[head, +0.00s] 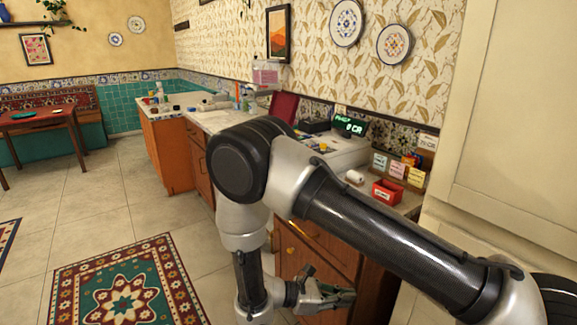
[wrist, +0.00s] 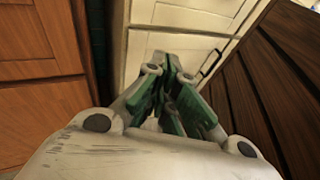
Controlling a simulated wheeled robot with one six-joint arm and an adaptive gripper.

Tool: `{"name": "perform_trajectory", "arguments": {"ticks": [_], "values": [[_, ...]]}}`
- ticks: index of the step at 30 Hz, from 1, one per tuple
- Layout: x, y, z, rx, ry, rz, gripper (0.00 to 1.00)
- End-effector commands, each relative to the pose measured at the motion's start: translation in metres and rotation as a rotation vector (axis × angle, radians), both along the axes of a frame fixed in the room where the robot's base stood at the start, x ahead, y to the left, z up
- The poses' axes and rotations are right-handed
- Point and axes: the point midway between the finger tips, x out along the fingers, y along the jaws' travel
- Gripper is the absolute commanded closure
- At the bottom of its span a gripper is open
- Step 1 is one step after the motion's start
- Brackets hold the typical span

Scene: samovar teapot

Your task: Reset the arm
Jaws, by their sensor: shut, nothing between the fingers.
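My arm crosses the right half of the head view, bent at the elbow, with the forearm hanging down. My gripper (head: 338,296) is low in front of the wooden drawers of the counter. In the wrist view my gripper (wrist: 172,92) has its green-padded fingers together, with nothing between them. It points toward a cream cabinet door (wrist: 195,15). I cannot tell the exact gap between the fingertips and the cabinets.
The wooden counter (head: 312,248) holds a lit register display (head: 349,126), a red box (head: 386,192) and small cards. A cream cabinet (head: 515,130) stands at the right. A patterned rug (head: 128,285) lies on the tiled floor, which is open at the left.

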Motion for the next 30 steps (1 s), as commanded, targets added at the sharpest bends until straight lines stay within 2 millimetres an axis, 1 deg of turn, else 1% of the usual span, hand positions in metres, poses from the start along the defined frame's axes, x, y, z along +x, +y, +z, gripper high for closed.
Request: {"name": "perform_trajectory", "arguments": {"ticks": [1,5,6,8,9,15,20,24,30], "values": [[-0.001,-0.004,0.018,0.053,-0.017,-0.062,1.00],[-0.007,-0.019,0.063,0.208,-0.068,-0.252,1.00],[-0.009,-0.025,0.078,0.260,-0.089,-0.314,1.00],[-0.013,-0.034,0.101,0.343,-0.123,-0.408,1.00],[-0.015,-0.040,0.115,0.396,-0.149,-0.468,1.00],[-0.029,-0.072,0.183,0.664,-0.300,-0.743,1.00],[-0.044,-0.101,0.231,0.871,-0.448,-0.932,1.00],[-0.060,-0.127,0.268,1.042,-0.601,-1.070,1.00],[-0.088,-0.167,0.316,1.249,-0.854,-1.200,1.00]]}}
